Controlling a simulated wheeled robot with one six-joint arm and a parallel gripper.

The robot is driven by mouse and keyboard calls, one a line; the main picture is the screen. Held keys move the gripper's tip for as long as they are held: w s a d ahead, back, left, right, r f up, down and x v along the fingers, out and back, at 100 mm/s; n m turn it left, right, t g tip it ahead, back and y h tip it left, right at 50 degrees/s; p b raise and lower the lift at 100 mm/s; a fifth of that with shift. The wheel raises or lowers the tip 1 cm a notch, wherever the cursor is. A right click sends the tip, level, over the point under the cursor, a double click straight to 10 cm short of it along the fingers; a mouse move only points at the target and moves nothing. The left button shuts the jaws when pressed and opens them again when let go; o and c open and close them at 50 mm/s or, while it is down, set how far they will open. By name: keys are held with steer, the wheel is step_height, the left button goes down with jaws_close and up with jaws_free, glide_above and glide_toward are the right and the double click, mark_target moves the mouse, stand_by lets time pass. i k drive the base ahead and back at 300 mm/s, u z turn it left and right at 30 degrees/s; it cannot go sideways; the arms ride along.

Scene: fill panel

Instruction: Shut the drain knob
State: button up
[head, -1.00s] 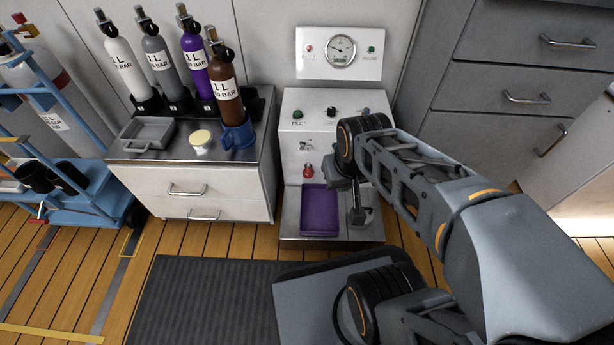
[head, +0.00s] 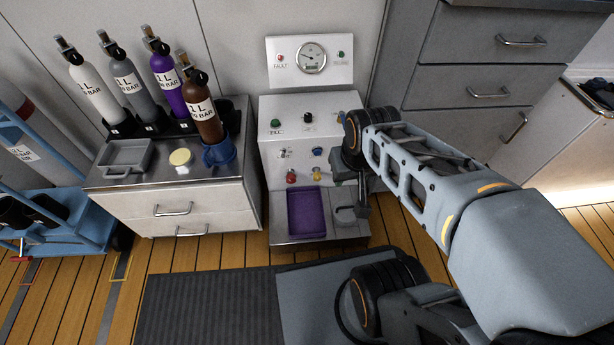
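The white fill panel (head: 268,150) stands in the middle, with several coloured knobs on its front. A green knob (head: 276,123) has a label that looks like "FILL", and a black knob (head: 308,118) is beside it. Lower down are a blue knob (head: 317,152), a red knob (head: 291,178) and a yellow knob (head: 317,172). The labels are too small to tell which is the drain knob. My gripper (head: 362,208) points down at the panel's right side, apart from these knobs. Its fingers are small and seen edge-on. My arm hides the panel's right edge.
A purple tray (head: 306,212) lies on the panel's base ledge. A gauge plate (head: 287,75) is on the wall above. At left, a cabinet (head: 170,208) carries several bottles, a grey tray (head: 126,155) and a blue mug (head: 219,153). Grey drawers (head: 468,90) stand at right.

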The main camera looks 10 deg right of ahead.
mark_target(290, 178)
steer(key=z, duration=0.45)
steer(key=k, duration=1)
steer(key=u, duration=1.1)
steer(key=i, duration=0.95)
